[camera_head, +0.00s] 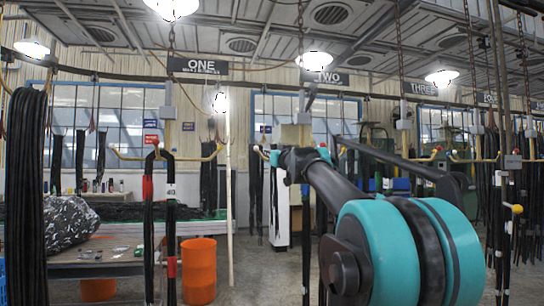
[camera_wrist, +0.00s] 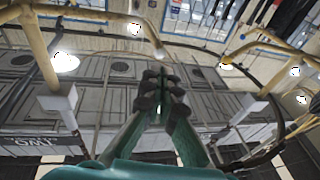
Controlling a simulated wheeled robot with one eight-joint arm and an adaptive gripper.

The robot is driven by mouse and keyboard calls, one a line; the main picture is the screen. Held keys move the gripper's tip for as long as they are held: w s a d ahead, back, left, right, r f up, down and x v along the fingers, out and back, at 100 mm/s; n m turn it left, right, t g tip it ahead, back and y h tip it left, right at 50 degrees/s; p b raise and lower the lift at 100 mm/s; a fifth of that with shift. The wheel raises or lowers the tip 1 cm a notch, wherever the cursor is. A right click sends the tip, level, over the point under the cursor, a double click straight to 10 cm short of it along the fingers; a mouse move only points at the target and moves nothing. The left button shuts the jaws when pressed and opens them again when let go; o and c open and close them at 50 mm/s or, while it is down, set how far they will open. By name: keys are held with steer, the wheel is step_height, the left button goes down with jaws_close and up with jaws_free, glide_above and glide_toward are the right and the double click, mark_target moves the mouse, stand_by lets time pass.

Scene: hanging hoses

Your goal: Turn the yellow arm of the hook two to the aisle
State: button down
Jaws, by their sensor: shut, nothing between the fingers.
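Hook two hangs beneath the TWO sign (camera_head: 325,77), with its grey box (camera_head: 303,118) on a chain. In the wrist view, which is upside down, its box (camera_wrist: 57,103) and yellow arm (camera_wrist: 100,14) are at the left. That arm bends across the top, and its end lies just above my fingertips in the picture. I cannot tell whether they touch. My gripper (camera_wrist: 162,92) is shut and empty. In the head view my wrist covers much of hook two, and my fingertips are hidden there.
Hook one (camera_head: 169,112) carries hoses (camera_head: 171,225) at the left; hook three (camera_head: 403,122) is to the right. Orange bins (camera_head: 199,272) and a workbench (camera_head: 75,262) stand at the lower left. Dark hoses (camera_head: 26,200) hang at the left edge.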

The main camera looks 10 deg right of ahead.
mark_target(257, 149)
steer(key=x, duration=0.8)
steer(key=shift+w, duration=0.1)
